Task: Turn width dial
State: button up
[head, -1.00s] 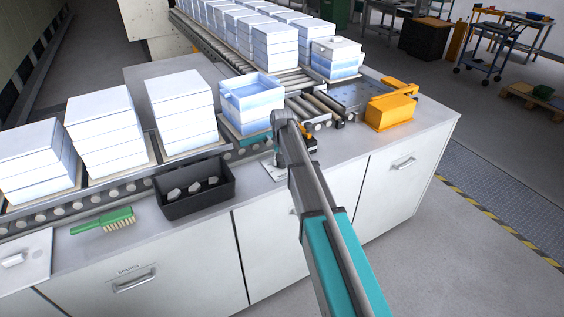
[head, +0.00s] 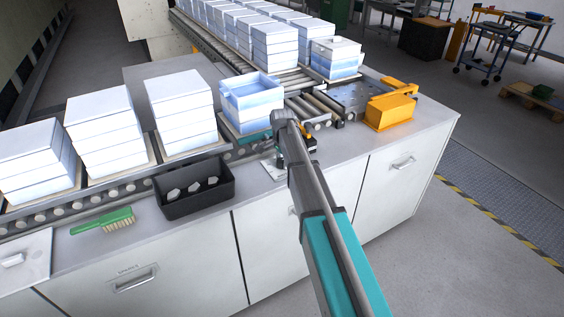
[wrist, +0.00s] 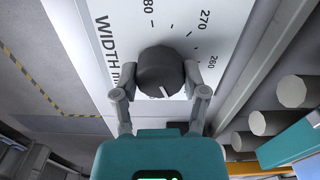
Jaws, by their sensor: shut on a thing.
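The width dial (wrist: 158,66) is a dark round knob with a white pointer mark on a white plate (wrist: 122,32) lettered WIDTH. The pointer faces the lower edge of the wrist view, slightly right. Scale numbers 270 and 260 show at the upper right. My gripper (wrist: 157,78) is shut on the dial, with one finger on each side of it. In the head view my arm covers most of the dial; the edge of its small white plate (head: 269,170) shows on the bench top.
A black bin (head: 196,200) with pale pieces and a green brush (head: 103,221) lie to the left on the bench. Stacked white-blue boxes (head: 180,110) stand on the roller conveyor behind. A yellow-orange box (head: 391,111) is at the right.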

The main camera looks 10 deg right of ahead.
jog(key=m, duration=0.5)
jog(key=shift+m, duration=0.4)
jog(key=o, duration=1.2)
jog(key=shift+c, duration=0.2)
jog(key=shift+n, duration=0.3)
